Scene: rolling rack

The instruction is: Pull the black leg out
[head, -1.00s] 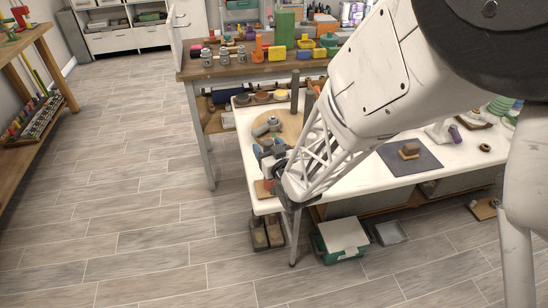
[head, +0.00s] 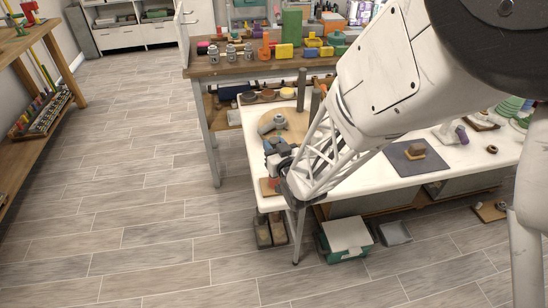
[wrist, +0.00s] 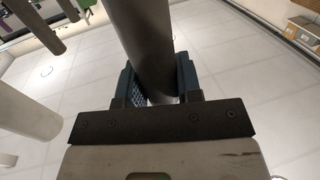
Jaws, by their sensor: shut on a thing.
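The black leg (wrist: 143,40) is a thick, dark round post in the wrist view, running from the top edge down between the fingers. My gripper (wrist: 157,80) has one blue-padded finger on each side of it and is shut on it. In the head view my gripper (head: 277,160) is at the left front corner of the white table (head: 345,178). My arm hides much of that area, and I cannot make out the held leg clearly there.
More dark posts (head: 301,90) stand at the table's far left. A round wooden board (head: 293,125) is near my gripper. A grey mat (head: 414,158) lies to the right. Bins (head: 346,238) stand on the floor below. The floor at left is open.

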